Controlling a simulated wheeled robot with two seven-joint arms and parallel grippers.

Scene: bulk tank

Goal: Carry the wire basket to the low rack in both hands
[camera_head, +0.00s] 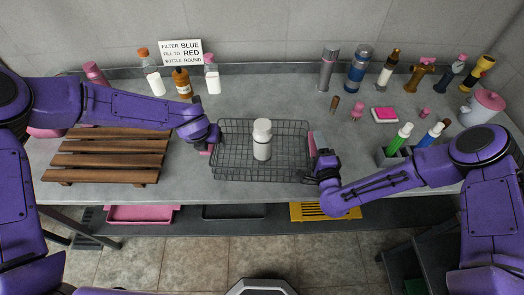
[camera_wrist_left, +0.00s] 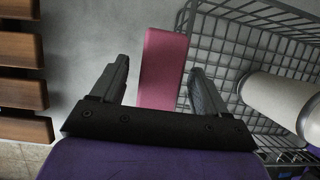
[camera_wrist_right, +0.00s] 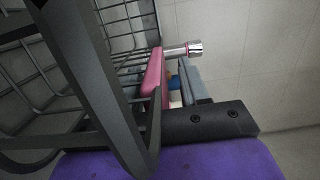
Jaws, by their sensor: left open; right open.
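The wire basket (camera_head: 233,172), dark mesh with a pink handle at each end, sits on the grey counter and holds a white bottle (camera_head: 262,140). The low rack (camera_head: 108,158), of brown wooden slats, lies left of it. My left gripper (camera_head: 211,143) is open at the basket's left end; in the left wrist view the left pink handle (camera_wrist_left: 163,65) shows between its fingers. My right gripper (camera_head: 316,162) is open at the right end; in the right wrist view the right pink handle (camera_wrist_right: 153,76) shows between its fingers. Contact with either handle cannot be told.
Bottles and a sign (camera_head: 181,52) stand behind the rack. Several flasks, brushes and a pink sponge (camera_head: 385,114) stand at the back right. A grey caddy (camera_head: 392,158) with bottles is near my right forearm. Trays lie on the shelf below.

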